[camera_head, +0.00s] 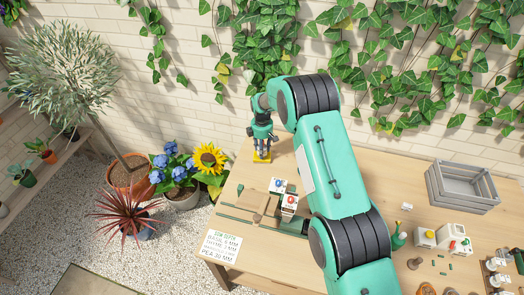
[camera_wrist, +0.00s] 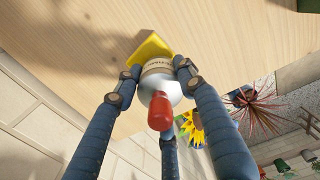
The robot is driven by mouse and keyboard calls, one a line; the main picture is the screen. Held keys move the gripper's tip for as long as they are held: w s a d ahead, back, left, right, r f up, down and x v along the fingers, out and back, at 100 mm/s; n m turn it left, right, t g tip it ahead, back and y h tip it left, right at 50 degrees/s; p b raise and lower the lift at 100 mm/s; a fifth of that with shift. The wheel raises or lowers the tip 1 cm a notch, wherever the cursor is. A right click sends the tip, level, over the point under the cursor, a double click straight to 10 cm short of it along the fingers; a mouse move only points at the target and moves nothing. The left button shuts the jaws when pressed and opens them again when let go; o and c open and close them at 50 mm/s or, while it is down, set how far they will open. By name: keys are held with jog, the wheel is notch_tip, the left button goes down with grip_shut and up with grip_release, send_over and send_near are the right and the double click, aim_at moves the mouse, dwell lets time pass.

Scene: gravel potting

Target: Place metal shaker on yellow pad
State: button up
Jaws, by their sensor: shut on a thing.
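The metal shaker (camera_wrist: 157,84) shows in the wrist view as a silver body with a tan lettered band and a red end pointing toward the camera. My gripper (camera_wrist: 157,71) is shut on it, with blue-grey fingers around its sides. The yellow pad (camera_wrist: 148,44) lies on the wooden table directly beyond the shaker's far end. In the head view, my gripper (camera_head: 262,141) points down over the yellow pad (camera_head: 262,157) near the table's back left corner. The fingers mostly hide the shaker there. I cannot tell whether the shaker touches the pad.
Two small white containers (camera_head: 284,194) and a wooden board (camera_head: 251,208) are nearer the front left. A lettered card (camera_head: 220,247) lies at the left edge. A grey crate (camera_head: 462,187) stands at the right. The sunflower (camera_head: 210,158) and blue flowers are beyond the left edge.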

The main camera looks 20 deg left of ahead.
jog(key=shift+f, duration=0.2)
jog(key=shift+f, duration=0.15)
jog(key=o, duration=1.2)
jog(key=shift+r, duration=6.15)
